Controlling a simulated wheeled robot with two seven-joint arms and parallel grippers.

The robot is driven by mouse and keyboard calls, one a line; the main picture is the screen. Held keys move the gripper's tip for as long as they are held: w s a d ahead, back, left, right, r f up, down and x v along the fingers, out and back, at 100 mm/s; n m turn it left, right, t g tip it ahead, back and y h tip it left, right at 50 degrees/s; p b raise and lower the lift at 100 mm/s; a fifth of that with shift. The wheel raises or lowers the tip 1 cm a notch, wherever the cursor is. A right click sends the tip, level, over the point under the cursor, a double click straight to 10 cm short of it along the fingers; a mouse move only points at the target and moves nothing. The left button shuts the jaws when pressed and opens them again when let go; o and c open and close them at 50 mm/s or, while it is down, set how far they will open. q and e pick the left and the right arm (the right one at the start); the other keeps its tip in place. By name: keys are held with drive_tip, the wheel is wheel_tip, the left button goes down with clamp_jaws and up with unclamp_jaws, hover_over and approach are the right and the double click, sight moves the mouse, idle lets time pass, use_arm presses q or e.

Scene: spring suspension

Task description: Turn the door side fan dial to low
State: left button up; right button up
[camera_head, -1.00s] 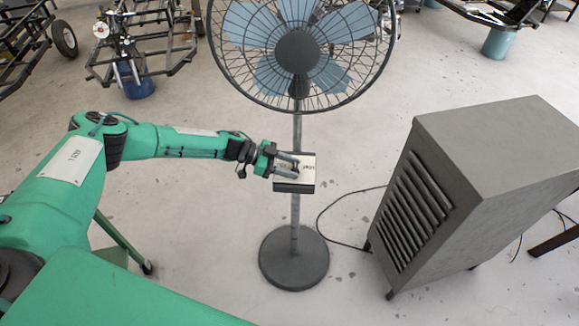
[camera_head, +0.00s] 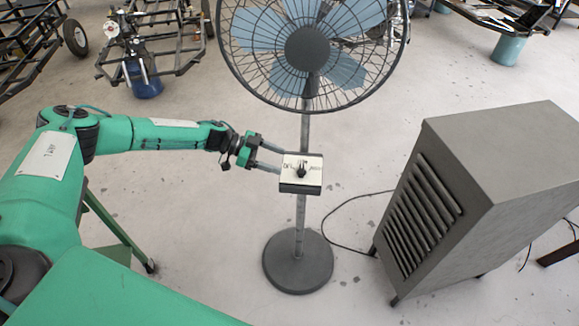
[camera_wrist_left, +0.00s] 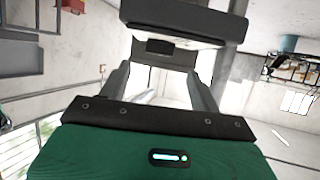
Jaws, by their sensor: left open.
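A pedestal fan (camera_head: 307,48) stands at the centre of the head view, with a control box (camera_head: 300,188) on its pole. The box has a pale labelled top face and a small black dial (camera_head: 301,171); its pointer direction is too small to read. My left gripper (camera_head: 281,159) is open and empty at the left edge of the box, its fingertips pointing at the dial but apart from it. In the left wrist view the open fingers (camera_wrist_left: 160,85) show below the dark control box (camera_wrist_left: 185,18), seen nearly edge-on. My right gripper is not in view.
A grey louvred cooler cabinet (camera_head: 490,190) stands to the right. A black cable (camera_head: 335,210) runs on the floor between it and the fan's round base (camera_head: 298,265). Black frame carts (camera_head: 155,45) and a blue canister (camera_head: 144,80) stand at the back left.

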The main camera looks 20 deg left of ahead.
use_arm(q)
drive_tip(key=b+v, duration=0.1)
drive_tip(key=v, duration=0.5)
drive_tip(key=shift+a, duration=0.2)
drive_tip(key=shift+r, duration=0.1)
drive_tip(key=shift+s+a, duration=0.1)
